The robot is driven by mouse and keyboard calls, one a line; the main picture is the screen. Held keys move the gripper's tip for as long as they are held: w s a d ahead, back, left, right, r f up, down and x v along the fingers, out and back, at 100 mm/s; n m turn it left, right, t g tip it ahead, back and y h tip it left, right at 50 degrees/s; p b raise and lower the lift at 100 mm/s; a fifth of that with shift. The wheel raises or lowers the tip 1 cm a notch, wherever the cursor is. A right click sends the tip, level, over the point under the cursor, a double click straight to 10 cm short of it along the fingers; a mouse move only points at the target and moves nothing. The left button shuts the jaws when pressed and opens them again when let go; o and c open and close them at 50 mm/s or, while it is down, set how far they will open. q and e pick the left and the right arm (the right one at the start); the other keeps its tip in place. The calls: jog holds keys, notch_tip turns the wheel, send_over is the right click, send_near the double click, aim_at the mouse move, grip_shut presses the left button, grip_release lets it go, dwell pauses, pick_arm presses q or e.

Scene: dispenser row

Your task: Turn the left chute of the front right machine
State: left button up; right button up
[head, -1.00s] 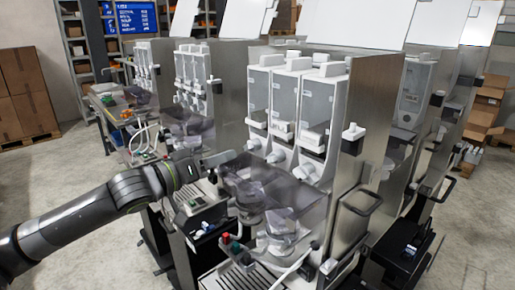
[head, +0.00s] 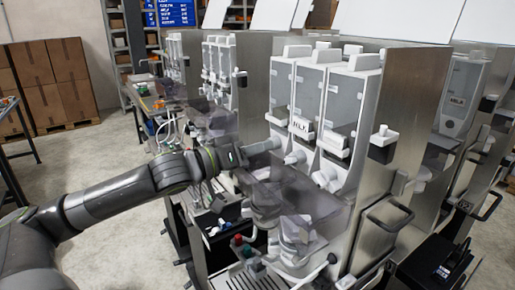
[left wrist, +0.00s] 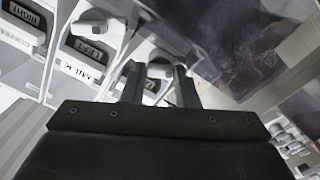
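The front right machine (head: 395,150) has three grey-white canisters side by side, each with a white chute low on its front. The left chute (head: 264,146) is in front of my left gripper (head: 243,155), which has reached the machine's front. In the left wrist view, the two dark fingers (left wrist: 158,86) are apart, with the white left chute (left wrist: 153,70) showing between and beyond their tips. I cannot tell whether they touch it. The middle chute (head: 295,158) and right chute (head: 325,178) are free. My right gripper is not in view.
Smoky transparent bowls and covers (head: 295,195) lie just below the chutes. A drip grille (head: 232,278) and a metal side handle (head: 388,217) are lower down. More machines stand behind at left and right. Stacked boxes (head: 55,80) stand at the back left; floor is clear at left.

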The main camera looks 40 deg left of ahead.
pick_arm(q)
jog(key=c, duration=0.4)
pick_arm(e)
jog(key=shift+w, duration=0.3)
pick_arm(q)
jog(key=shift+m, duration=0.4)
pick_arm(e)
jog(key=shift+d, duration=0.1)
pick_arm(q)
jog(key=m+b, duration=0.4)
jog(key=m, duration=1.9)
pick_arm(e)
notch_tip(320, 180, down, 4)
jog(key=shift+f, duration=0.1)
pick_arm(q)
jog(key=o, duration=1)
